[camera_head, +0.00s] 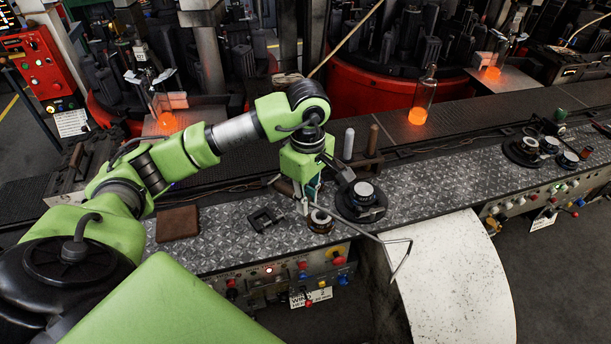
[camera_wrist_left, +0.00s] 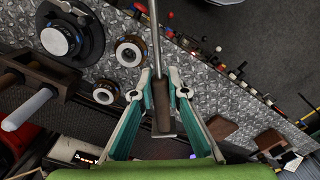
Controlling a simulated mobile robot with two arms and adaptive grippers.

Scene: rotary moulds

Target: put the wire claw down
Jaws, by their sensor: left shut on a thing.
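My left gripper (camera_head: 307,200) points down over the patterned metal bench top (camera_head: 235,235), near its front edge. It is shut on the wire claw (camera_head: 365,235), a thin grey wire with a bent end. In the left wrist view, the claw's brown handle (camera_wrist_left: 163,112) sits between the fingers of the left gripper (camera_wrist_left: 160,92), and its rod runs away toward the top. In the head view, the bent end reaches right, past the bench edge and over the white curved panel (camera_head: 450,275). Whether the claw touches the bench is unclear. My right gripper is not in view.
A dark round mould (camera_head: 361,201) stands right of the gripper, with a small ring (camera_head: 320,222) close by. A black square frame (camera_head: 264,219) and a brown block (camera_head: 178,223) lie to the left. Glowing glass (camera_head: 420,105) stands behind.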

